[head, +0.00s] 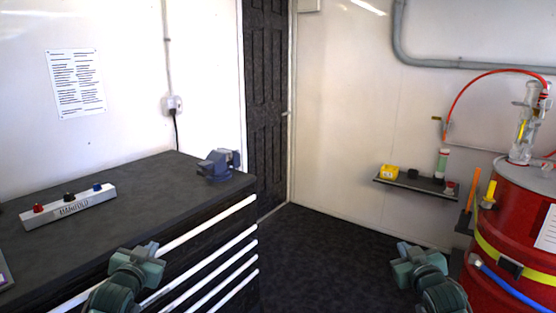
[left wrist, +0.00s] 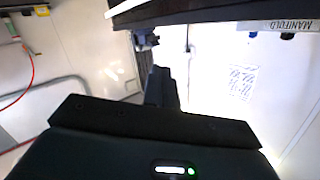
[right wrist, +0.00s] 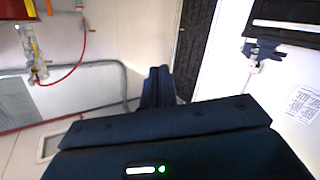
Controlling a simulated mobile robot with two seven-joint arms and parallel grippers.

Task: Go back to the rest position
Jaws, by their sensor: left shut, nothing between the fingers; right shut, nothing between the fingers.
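My left gripper (left wrist: 161,72) shows in the left wrist view with its dark fingers together and nothing between them. My right gripper (right wrist: 158,72) shows in the right wrist view, also shut and empty. In the head view, my two grey-green arms come up from the bottom edge, the left one in front of the drawer cabinet (head: 80,237) and the right one over the dark floor, left of the red drum (head: 502,240). Their finger ends cannot be made out there. Neither gripper visibly touches anything.
On the cabinet top are the manifold block (head: 68,206) and a blue vise (head: 217,164). A wall shelf (head: 410,183) holds small items, including a yellow one (head: 389,172). A red hose (head: 478,78) arcs above the drum. The floor (head: 325,262) between my arms is clear.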

